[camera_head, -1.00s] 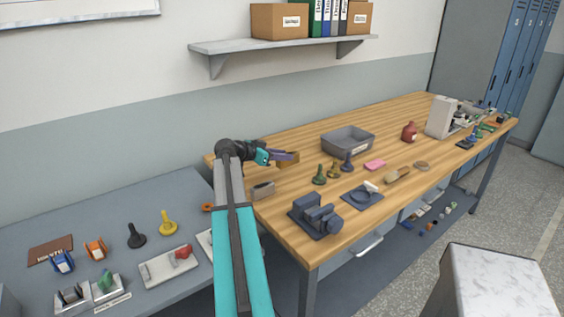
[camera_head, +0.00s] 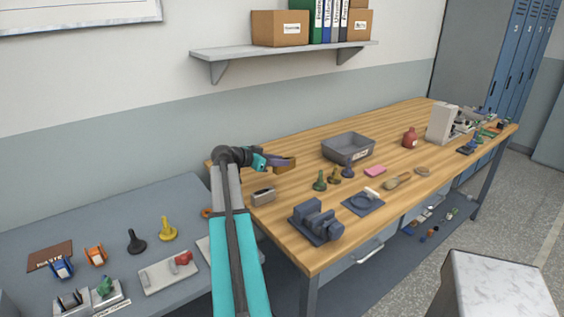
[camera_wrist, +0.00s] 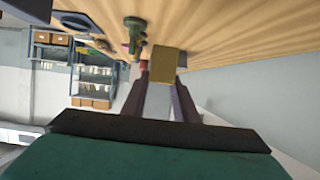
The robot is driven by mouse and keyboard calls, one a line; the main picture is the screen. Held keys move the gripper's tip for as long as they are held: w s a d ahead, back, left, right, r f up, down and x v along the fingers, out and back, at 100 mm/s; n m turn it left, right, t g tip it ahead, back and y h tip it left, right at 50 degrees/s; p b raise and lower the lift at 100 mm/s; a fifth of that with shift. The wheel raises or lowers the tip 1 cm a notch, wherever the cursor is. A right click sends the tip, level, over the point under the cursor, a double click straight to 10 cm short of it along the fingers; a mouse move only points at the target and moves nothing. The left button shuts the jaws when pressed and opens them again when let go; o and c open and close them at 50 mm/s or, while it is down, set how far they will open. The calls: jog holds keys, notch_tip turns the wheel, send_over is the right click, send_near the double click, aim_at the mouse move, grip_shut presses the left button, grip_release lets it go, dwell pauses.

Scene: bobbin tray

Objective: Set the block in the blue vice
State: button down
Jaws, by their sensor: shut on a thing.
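My gripper (camera_head: 276,161) is shut on a tan-yellow block (camera_head: 287,165) and holds it above the back left part of the wooden bench. In the wrist view the block (camera_wrist: 166,64) sits between the two dark finger ends. The blue-grey vice (camera_head: 316,222) stands on its base plate near the bench's front left corner. In the head view it lies below and to the right of the block, well apart from it. The gap between its jaws is hard to make out from here.
A small grey box (camera_head: 263,195) stands left of the vice. Green, brown and blue pawn-like pieces, a dark plate (camera_head: 363,203), a pink block (camera_head: 375,171) and a grey bin (camera_head: 347,149) stand to the right. A grey side table (camera_head: 100,226) holds further parts.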

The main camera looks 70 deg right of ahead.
jog(key=w+a+n+t, duration=0.65)
jog(key=w+a, duration=0.95)
jog(key=w, duration=0.3)
jog(key=w+a+n+t, duration=0.6)
jog(key=w+a+t, duration=0.2)
jog(key=w+a, duration=0.9)
jog(key=w+a+r+n+t+y, duration=0.2)
jog(key=w+a+n+y, duration=0.1)
jog(key=a, duration=1.1)
jog(key=w+a+r+n+t+y, duration=0.2)
jog(key=w+a+r+n+y, duration=0.1)
jog(key=a, duration=1.2)
jog(key=w+a+r+n+t+y, duration=0.2)
jog(key=w+a+n+y, duration=0.3)
jog(key=a, duration=0.9)
jog(key=shift+w+a+r+n, duration=0.2)
jog(key=shift+w+a+n, duration=0.15)
jog(key=shift+w+a, duration=0.1)
jog(key=shift+d, duration=0.25)
